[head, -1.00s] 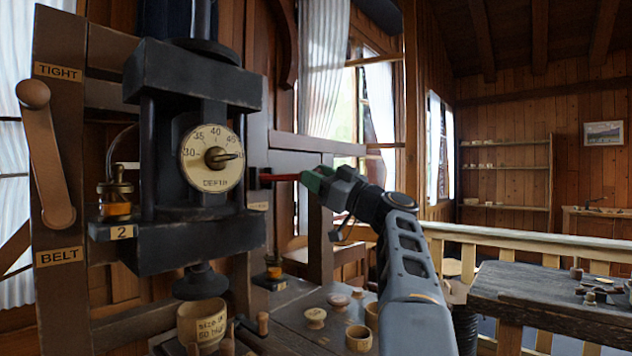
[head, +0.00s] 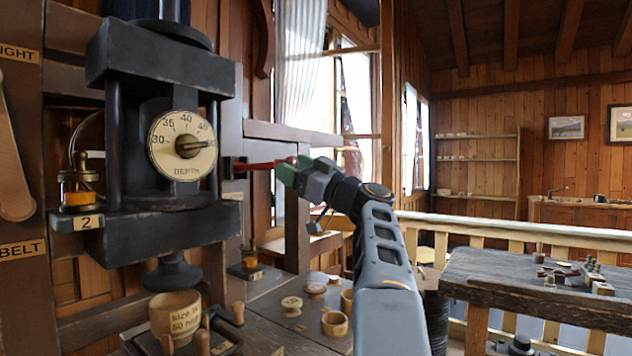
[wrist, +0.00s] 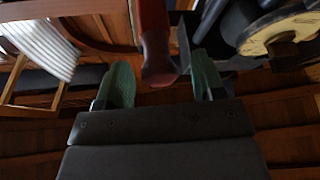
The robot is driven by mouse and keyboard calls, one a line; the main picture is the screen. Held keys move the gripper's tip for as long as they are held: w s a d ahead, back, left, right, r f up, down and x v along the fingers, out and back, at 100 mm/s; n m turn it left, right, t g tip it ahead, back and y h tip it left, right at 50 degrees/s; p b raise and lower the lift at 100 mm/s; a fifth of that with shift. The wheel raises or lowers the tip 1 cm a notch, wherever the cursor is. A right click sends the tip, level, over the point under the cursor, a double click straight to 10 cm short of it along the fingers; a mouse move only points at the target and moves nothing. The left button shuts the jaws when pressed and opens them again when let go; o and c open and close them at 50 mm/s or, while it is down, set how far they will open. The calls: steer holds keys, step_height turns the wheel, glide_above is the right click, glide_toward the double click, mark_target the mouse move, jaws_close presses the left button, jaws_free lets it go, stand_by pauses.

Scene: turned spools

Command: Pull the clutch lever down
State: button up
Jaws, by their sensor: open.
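A red lever (head: 260,166), which seems to be the clutch lever, sticks out to the right from a dark slot beside the machine and looks about level. In the wrist view, its red handle (wrist: 154,40) lies between the green fingers, with a gap on either side. My gripper (head: 289,172) is open around the lever's outer end. In the wrist view, the gripper (wrist: 160,72) has its two fingers spread apart. The fingers partly hide the lever's tip in the head view.
The dark machine head with a depth dial (head: 182,146) stands left of the lever. A wooden cup (head: 175,314) sits below it. Small turned pieces (head: 291,306) lie on the bench beneath my arm. A railing (head: 510,228) and second table (head: 560,290) are at right.

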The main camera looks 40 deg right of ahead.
steer(key=b+v, duration=0.2)
steer(key=v, duration=1.1)
steer(key=shift+f, duration=0.1)
steer(key=w+a+f+m+g+h+p, duration=0.1)
steer(key=w+a+f+m+g+p, duration=0.4)
steer(key=a, duration=0.3)
steer(key=w+a+f+m+g+h+p, duration=0.1)
steer(key=w+a+f+m+g+p, duration=0.15)
steer(key=a+f+g+p, duration=0.4)
steer(key=s+a+f+g+h+p, duration=0.5)
steer(key=s+a+f+h+p, duration=0.2)
steer(key=s+a+f+p, duration=0.4)
steer(key=shift+s+p, duration=0.85)
steer(key=shift+p, duration=0.05)
